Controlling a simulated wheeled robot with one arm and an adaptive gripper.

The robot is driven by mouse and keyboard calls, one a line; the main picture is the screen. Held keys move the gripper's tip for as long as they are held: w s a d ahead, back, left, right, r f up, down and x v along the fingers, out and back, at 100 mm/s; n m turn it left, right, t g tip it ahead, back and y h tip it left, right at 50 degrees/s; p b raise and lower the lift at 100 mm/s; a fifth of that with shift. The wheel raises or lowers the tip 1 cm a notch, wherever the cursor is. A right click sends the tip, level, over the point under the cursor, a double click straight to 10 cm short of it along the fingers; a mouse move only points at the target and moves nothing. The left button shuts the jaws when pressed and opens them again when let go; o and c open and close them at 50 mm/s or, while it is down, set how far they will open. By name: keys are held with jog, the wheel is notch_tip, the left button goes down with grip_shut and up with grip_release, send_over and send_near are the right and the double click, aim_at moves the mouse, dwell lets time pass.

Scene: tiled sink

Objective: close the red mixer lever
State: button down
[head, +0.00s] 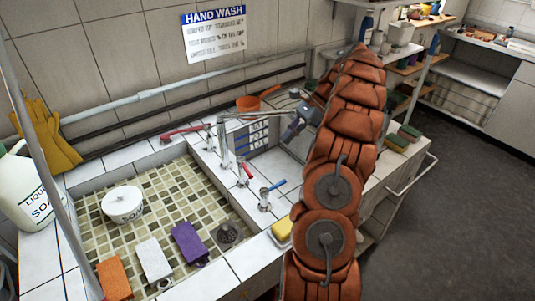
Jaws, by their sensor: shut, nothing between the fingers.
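A long red lever (184,131) sticks out to the left from the tap fittings on the ledge between the basins. A shorter red handle (247,171) stands on a small tap nearer the front of the same ledge. I cannot tell for certain which of the two is the mixer lever. A metal spout (224,140) rises between them. My gripper (289,134) is shut and empty, to the right of the spout, apart from both red handles. My orange-sleeved arm hides part of the right basin.
A blue-handled tap (271,190) stands at the front of the ledge. The tiled left basin holds a white pot (123,204) and several sponges. A soap jug (25,190), yellow gloves (48,135) and an orange pan (252,103) stand around. Pipes run along the wall.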

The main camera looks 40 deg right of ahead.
aim_at(245, 168)
jog(key=a+r+b+x, duration=0.1)
jog(key=b+x, duration=0.1)
jog(key=x, duration=1.1)
jog(key=shift+w+a, duration=0.2)
jog(key=shift+a, duration=0.1)
dwell(0.5)
jog(key=shift+r, duration=0.1)
